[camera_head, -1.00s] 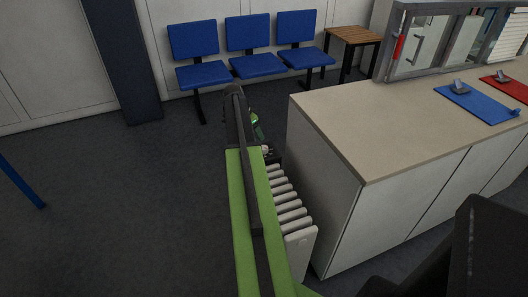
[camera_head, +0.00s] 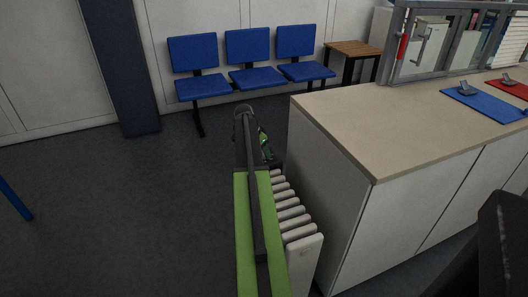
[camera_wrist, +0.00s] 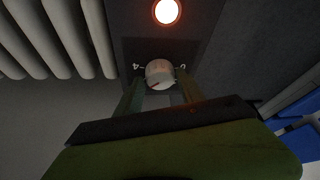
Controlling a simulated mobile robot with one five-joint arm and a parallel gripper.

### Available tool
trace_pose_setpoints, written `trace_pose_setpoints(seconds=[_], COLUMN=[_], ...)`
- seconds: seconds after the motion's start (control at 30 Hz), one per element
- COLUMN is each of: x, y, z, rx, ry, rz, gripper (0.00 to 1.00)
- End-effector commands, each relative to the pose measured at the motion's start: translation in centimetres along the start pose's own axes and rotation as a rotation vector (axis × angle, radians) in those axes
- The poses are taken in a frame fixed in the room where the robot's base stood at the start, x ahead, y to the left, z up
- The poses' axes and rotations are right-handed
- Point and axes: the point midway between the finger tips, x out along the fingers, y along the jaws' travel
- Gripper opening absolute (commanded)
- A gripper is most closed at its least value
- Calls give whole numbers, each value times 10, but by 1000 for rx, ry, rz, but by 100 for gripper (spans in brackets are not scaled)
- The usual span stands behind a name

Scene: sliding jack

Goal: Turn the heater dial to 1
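The heater (camera_head: 303,238) is a white ribbed radiator beside the counter's end in the head view; my arm hides part of it. In the wrist view its ribs (camera_wrist: 75,35) are at the upper left. The round white dial (camera_wrist: 160,70) sits on a dark panel, with a small red mark at its lower edge. A 4 shows on its left and what looks like a 0 on its right; other markings are unreadable. My gripper (camera_wrist: 160,84) is open, its fingers on either side of the dial. I cannot tell whether they touch it.
A round light (camera_wrist: 166,11) glows above the dial on the panel. The beige-topped counter (camera_head: 370,130) stands close to the right of the heater. Blue chairs (camera_head: 250,78) and a small wooden table (camera_head: 353,48) stand at the back wall.

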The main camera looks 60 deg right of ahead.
Motion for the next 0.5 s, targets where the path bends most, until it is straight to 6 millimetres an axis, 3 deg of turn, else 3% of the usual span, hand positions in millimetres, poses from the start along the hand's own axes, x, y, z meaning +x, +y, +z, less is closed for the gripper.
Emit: trace_pose_setpoints(seconds=[0.07, 0.3, 0.37, 0.5], x=[0, 0, 5, 1], y=[0, 1, -4, 0], z=[0, 0, -11, -2], rx=[0, 0, 3, -7], ry=[0, 0, 0, 1], rz=[0, 2, 3, -1], gripper=[34, 2, 0, 0])
